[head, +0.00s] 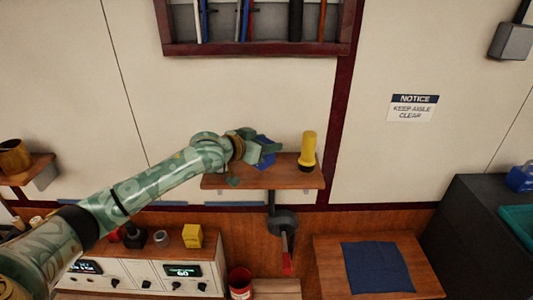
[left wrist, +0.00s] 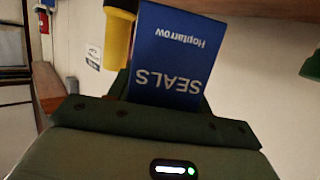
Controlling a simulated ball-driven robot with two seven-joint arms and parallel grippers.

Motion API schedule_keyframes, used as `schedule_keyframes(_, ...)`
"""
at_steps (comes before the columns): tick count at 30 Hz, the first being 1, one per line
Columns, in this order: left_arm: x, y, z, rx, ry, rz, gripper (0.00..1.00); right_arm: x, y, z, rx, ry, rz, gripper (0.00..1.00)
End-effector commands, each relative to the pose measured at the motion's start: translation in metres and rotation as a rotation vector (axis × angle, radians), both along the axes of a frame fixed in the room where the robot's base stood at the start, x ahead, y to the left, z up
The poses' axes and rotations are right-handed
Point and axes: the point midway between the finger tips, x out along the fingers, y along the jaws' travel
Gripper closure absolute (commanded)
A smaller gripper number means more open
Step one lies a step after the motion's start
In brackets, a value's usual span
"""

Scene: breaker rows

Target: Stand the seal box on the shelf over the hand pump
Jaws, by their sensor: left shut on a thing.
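In the left wrist view the box (left wrist: 168,55) shows the word SEALS, upside down in the picture, between the green fingers. My left gripper is shut on it. I cannot tell whether the box's bottom touches the shelf. The hand pump (head: 283,226), grey with a red handle, is under this shelf. My right gripper is not in view.
A yellow torch-like thing (head: 308,151) stands on the shelf right of the box; it also shows close to the box in the left wrist view (left wrist: 117,38). A tool rack (head: 260,48) hangs above. A bench with a blue mat (head: 376,267) is below right.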

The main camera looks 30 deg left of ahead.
Motion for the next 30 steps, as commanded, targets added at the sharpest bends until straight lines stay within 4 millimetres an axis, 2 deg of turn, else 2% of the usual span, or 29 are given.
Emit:
schedule_keyframes(5, 0.01, 0.002, -0.016, -0.001, 0.001, 0.002, 0.74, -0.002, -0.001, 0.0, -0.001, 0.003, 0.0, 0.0)
schedule_keyframes(10, 0.009, 0.002, -0.038, -0.002, 0.0, 0.001, 0.74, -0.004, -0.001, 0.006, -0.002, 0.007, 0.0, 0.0)
schedule_keyframes(23, 0.009, 0.002, -0.046, 0.0, -0.001, 0.001, 0.74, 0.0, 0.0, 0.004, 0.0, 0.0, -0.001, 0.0)
schedule_keyframes(24, 0.009, 0.002, -0.046, 0.0, -0.001, 0.001, 0.42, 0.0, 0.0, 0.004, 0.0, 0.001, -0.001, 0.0)
schedule_keyframes(25, 0.009, 0.002, -0.046, 0.0, -0.001, 0.001, 0.34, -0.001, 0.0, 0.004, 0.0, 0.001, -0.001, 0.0)
schedule_keyframes(26, 0.009, 0.002, -0.045, 0.0, -0.001, 0.001, 0.28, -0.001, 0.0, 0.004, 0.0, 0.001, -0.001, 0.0)
schedule_keyframes(30, 0.009, 0.002, -0.045, 0.0, -0.001, 0.001, 0.28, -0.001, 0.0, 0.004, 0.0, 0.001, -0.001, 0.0)
